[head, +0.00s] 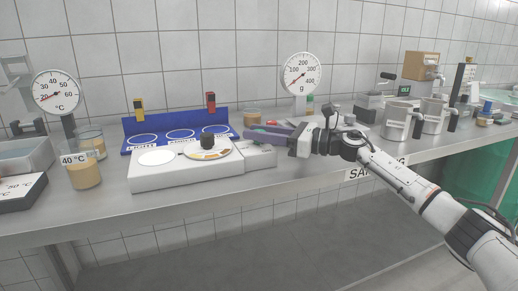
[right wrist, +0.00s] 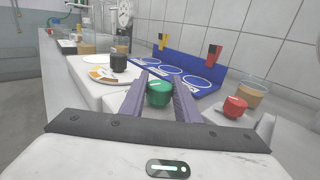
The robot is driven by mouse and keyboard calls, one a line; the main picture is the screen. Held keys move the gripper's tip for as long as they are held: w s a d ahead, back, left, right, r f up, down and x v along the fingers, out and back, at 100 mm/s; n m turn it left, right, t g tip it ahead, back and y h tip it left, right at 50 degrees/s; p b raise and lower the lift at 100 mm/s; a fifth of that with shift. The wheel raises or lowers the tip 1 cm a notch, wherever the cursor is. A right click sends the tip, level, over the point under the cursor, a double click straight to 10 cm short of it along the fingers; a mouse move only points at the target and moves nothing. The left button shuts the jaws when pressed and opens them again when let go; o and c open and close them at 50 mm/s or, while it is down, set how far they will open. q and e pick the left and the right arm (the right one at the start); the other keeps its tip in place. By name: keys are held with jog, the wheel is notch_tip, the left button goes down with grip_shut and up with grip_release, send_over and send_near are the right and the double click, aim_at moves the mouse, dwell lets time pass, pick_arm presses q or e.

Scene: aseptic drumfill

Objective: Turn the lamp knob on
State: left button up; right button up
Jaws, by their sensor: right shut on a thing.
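My right gripper (head: 250,134) reaches in from the right, at the right end of a white box. In the right wrist view its two purple fingers (right wrist: 159,82) stand on either side of a green knob (right wrist: 159,96) with a pale mark on top, and they are shut on it. In the head view this green knob cannot be made out behind the fingers. A black knob (head: 207,141) stands on a round dial with coloured marks on the white box (head: 190,175). A pale disc (head: 155,158) lies left of the dial. My left gripper is not in view.
A blue rack (head: 135,148) with white rings stands behind the box, carrying a yellow tag (head: 139,108) and a red tag (head: 211,102). A red knob (right wrist: 235,106) sits right of my fingers in the wrist view. A gram scale (head: 302,73) stands behind my gripper; metal jugs (head: 397,120) stand to the right.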

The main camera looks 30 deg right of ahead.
pick_arm(q)
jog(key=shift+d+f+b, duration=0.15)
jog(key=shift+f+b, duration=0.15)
jog(key=shift+b, duration=0.25)
pick_arm(e)
jog(key=shift+w+d+r+n+g+y, duration=0.1)
jog(key=shift+n+g+y, duration=0.7)
jog(key=shift+y, duration=0.5)
jog(key=o, duration=1)
jog(key=shift+o, duration=0.2)
jog(key=v, duration=0.9)
jog(key=shift+r+b, duration=0.1)
jog(key=shift+b, duration=0.2)
jog(key=shift+s+d, duration=0.35)
jog(key=shift+s, duration=0.1)
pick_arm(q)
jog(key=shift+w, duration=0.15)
